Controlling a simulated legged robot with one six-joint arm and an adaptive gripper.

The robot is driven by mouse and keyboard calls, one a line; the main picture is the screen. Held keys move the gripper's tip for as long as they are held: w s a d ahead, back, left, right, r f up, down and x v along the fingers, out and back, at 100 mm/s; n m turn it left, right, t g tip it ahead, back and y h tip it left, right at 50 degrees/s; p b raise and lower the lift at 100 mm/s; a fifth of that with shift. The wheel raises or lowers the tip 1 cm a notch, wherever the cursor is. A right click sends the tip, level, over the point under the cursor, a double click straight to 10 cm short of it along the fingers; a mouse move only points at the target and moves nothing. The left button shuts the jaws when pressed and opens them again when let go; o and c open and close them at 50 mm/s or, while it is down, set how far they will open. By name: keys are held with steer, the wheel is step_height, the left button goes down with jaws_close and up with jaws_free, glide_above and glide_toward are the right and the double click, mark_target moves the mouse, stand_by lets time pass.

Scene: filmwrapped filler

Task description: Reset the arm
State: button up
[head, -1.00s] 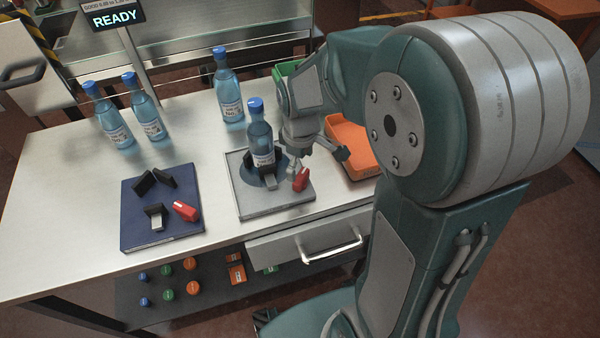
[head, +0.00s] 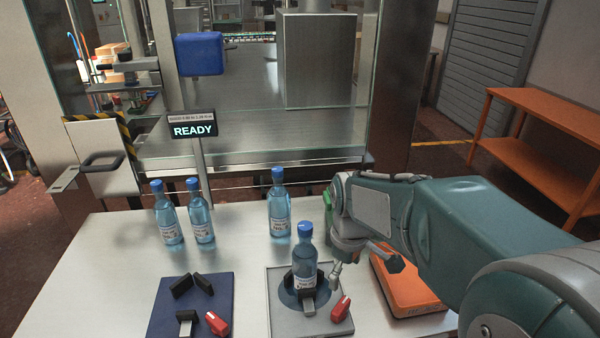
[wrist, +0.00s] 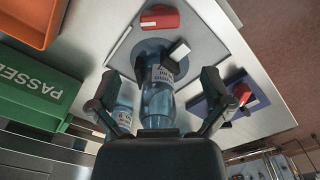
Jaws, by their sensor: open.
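My gripper (head: 366,266) is open, at the right of the grey fixture plate (head: 285,322). In the wrist view its two fingers (wrist: 158,78) are spread wide, one on each side of the blue bottle in the picture. This bottle (head: 304,262) stands upright in the dark round seat of the grey plate, between black jaws; it also shows in the wrist view (wrist: 157,100). The fingers look empty and apart from the bottle. A red knob (head: 341,308) sits at the plate's front right corner and shows in the wrist view (wrist: 160,18).
Several more blue bottles (head: 201,215) stand behind. A navy plate (head: 165,310) with black jaws and a red knob (head: 217,324) lies left. An orange tray (head: 410,290) and a green PASSED bin (wrist: 35,95) are near my arm. A READY sign (head: 193,131) stands behind the table.

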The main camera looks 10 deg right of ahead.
steer(key=s+r+m+t, duration=0.5)
steer(key=s+r+m, duration=0.2)
steer(key=s, duration=0.7)
steer(key=shift+s+r+m+t, duration=0.15)
steer(key=shift+m+t, duration=0.15)
steer(key=shift+m, duration=0.6)
